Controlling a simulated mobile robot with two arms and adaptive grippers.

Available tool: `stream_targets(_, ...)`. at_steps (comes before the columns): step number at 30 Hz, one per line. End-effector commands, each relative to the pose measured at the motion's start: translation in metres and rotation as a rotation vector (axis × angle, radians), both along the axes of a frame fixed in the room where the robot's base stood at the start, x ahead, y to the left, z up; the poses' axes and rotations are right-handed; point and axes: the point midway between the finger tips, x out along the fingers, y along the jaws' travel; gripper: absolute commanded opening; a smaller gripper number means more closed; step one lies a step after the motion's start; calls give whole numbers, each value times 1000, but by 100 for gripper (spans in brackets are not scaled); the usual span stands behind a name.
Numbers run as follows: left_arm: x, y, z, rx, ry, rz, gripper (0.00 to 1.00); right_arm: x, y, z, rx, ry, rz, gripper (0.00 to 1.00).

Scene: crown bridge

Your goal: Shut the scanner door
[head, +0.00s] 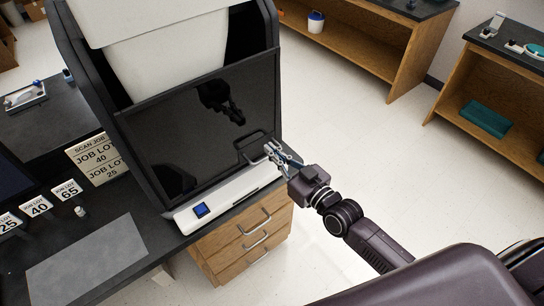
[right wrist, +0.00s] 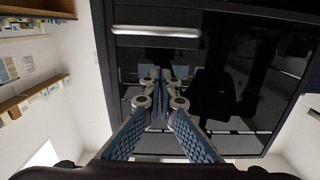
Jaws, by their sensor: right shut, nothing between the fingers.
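The scanner (head: 75,60) is a tall black-and-white cabinet on the dark bench. Its door (head: 175,130) is a glossy black panel across the front, with its lower edge close to the white base (head: 225,200); I cannot tell whether a gap is left there. The door handle (head: 250,148) is a bar near the panel's lower right. My right gripper (head: 270,148) is shut and empty beside the handle. In the right wrist view, the shut fingertips (right wrist: 160,76) are in front of the dark door and the handle (right wrist: 155,32) is a bright bar above them. My left gripper is out of view.
A wooden drawer unit (head: 245,240) with bar handles is below the scanner. Number cards (head: 65,192), a scan job sign (head: 95,158) and a grey mat (head: 88,258) are on the bench at left. Open floor (head: 350,130) lies to the right, with wooden shelves (head: 370,50) behind.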

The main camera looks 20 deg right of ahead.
Motion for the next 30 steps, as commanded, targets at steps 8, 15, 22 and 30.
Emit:
stream_targets(8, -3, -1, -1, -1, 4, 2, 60, 3, 1, -33, -5, 7, 1, 0)
stream_targets(15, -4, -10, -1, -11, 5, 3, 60, 3, 1, -37, -3, 6, 0, 0)
stream_targets(22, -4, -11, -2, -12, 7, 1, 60, 3, 1, -38, -3, 6, 0, 0)
stream_targets(30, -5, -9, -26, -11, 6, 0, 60, 3, 1, -72, -5, 11, 0, 0)
